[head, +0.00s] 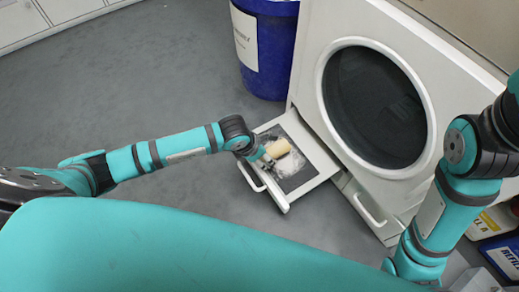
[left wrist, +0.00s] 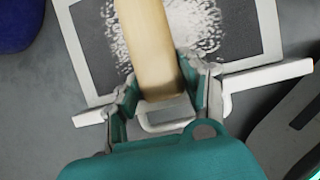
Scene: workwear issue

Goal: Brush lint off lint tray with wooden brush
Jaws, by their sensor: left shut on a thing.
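The wooden brush (head: 278,148) is a pale tan block. My left gripper (head: 264,160) is shut on its near end, and the brush lies over the lint tray. The left wrist view shows the brush (left wrist: 148,45) between the two fingers of the gripper (left wrist: 160,88). The lint tray (head: 312,178) is a white drawer with a dark grey screen, pulled out from the machine. White lint (left wrist: 198,25) is spread on the screen around and beside the brush. The brush's underside is hidden, so I cannot tell if it touches the screen. My right gripper is not in view.
A white machine with a round dark door (head: 375,107) stands behind the tray. A blue bin (head: 275,50) stands to its left. Bottles and a blue container (head: 503,256) are at the lower right. Grey floor to the left is clear.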

